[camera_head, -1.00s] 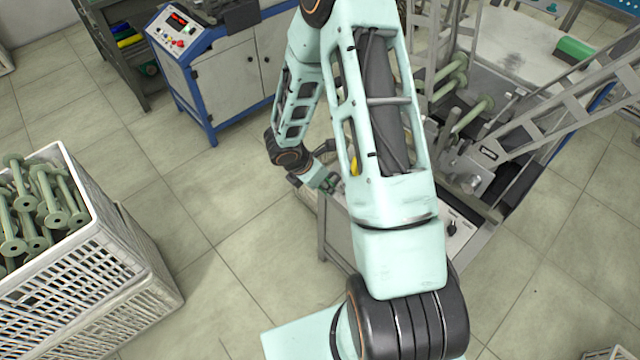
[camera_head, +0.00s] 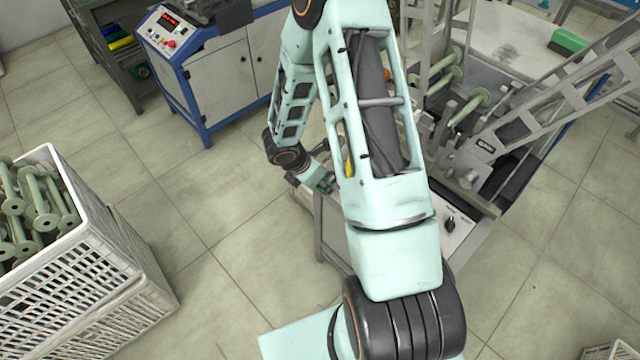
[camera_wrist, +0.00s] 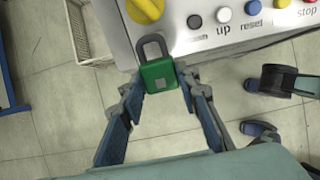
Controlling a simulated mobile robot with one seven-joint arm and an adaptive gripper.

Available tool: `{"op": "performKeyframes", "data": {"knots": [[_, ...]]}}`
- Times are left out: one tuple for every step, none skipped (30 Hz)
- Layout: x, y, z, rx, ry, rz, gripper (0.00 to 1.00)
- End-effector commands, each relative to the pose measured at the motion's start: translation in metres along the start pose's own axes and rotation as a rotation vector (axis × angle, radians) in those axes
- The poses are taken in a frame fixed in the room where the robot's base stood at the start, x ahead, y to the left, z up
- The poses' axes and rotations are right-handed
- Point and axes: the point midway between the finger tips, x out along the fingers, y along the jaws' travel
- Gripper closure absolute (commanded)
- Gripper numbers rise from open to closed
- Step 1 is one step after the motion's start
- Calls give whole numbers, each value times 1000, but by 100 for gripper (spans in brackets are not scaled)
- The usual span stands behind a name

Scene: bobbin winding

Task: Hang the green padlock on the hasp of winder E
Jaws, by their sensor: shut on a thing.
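A green padlock (camera_wrist: 157,77) with a grey shackle (camera_wrist: 152,47) shows in the wrist view. My gripper (camera_wrist: 162,90) is shut on the padlock's body, with one finger at each side and the shackle pointing away from my gripper. The shackle overlaps the edge of a grey control panel (camera_wrist: 185,35); I cannot tell whether it touches. No hasp can be made out clearly. In the head view my arm covers much of the machine, and the padlock cannot be made out there.
The panel carries a yellow knob (camera_wrist: 145,8) and buttons marked up, reset and stop. A winding machine (camera_head: 470,170) stands at the right. A white crate of green bobbins (camera_head: 100,265) stands at the left, a blue-framed cabinet (camera_head: 222,85) behind. Floor between is free.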

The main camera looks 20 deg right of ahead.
Motion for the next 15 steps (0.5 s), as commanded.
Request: {"op": "performKeyframes", "data": {"knots": [[3,0,0,1,-1,0,100],[4,0,0,1,-1,0,100],[5,0,0,1,-1,0,100],[6,0,0,1,-1,0,100],[7,0,0,1,-1,0,100],[8,0,0,1,-1,0,100],[9,0,0,1,-1,0,100],[10,0,0,1,-1,0,100],[11,0,0,1,-1,0,100],[12,0,0,1,-1,0,100],[13,0,0,1,-1,0,100],[14,0,0,1,-1,0,100],[15,0,0,1,-1,0,100],[16,0,0,1,-1,0,100],[17,0,0,1,-1,0,100]]}}
